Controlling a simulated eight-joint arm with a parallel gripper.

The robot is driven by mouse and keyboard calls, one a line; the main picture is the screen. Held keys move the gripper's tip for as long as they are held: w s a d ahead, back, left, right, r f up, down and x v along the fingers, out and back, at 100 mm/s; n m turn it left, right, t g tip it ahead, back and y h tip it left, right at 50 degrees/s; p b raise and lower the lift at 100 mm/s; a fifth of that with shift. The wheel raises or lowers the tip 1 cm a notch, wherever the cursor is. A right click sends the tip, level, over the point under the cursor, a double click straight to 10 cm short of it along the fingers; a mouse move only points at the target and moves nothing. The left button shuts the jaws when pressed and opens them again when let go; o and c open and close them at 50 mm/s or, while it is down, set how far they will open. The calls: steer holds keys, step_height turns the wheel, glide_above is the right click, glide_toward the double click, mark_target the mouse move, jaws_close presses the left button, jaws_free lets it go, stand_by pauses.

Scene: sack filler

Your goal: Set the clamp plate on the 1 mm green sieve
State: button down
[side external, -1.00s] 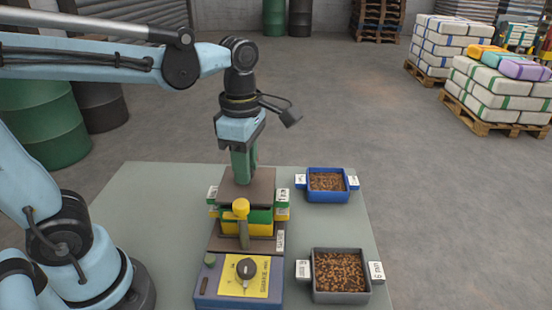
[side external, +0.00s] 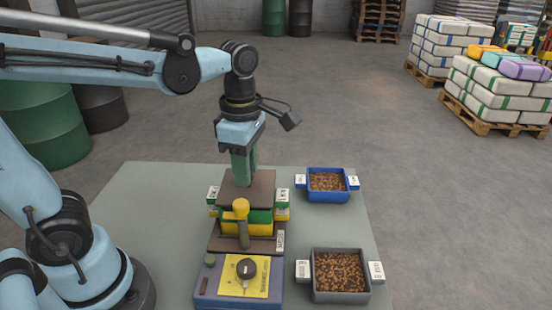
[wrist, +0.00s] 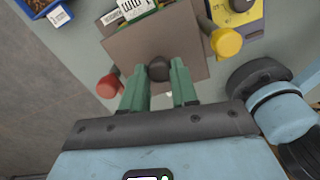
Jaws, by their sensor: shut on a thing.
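My gripper (wrist: 158,75) is shut on the dark round knob (wrist: 159,68) of the brown square clamp plate (wrist: 160,40). In the side view the plate (side external: 262,196) is level or nearly so, directly over the green sieve (side external: 260,215). I cannot tell whether they touch. The green sieve, with a white label, sits on a yellow sieve (side external: 262,229) on the shaker base. The plate hides most of the green sieve; part of it with a 1 mm label (wrist: 133,8) shows beyond the plate in the wrist view.
A yellow-topped clamp post (side external: 241,207) stands at the stack's front; a red knob (wrist: 108,87) is at its other side. The control box (side external: 240,280) is in front. Blue (side external: 327,197) and grey (side external: 341,292) trays of brown granules stand to the right.

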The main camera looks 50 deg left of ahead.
steer(key=shift+f, duration=0.4)
stand_by(1.1)
steer(key=shift+c, duration=2)
jaws_free()
steer(key=shift+r, duration=4)
steer(key=shift+f, duration=0.1)
steer(key=shift+f, duration=3.25)
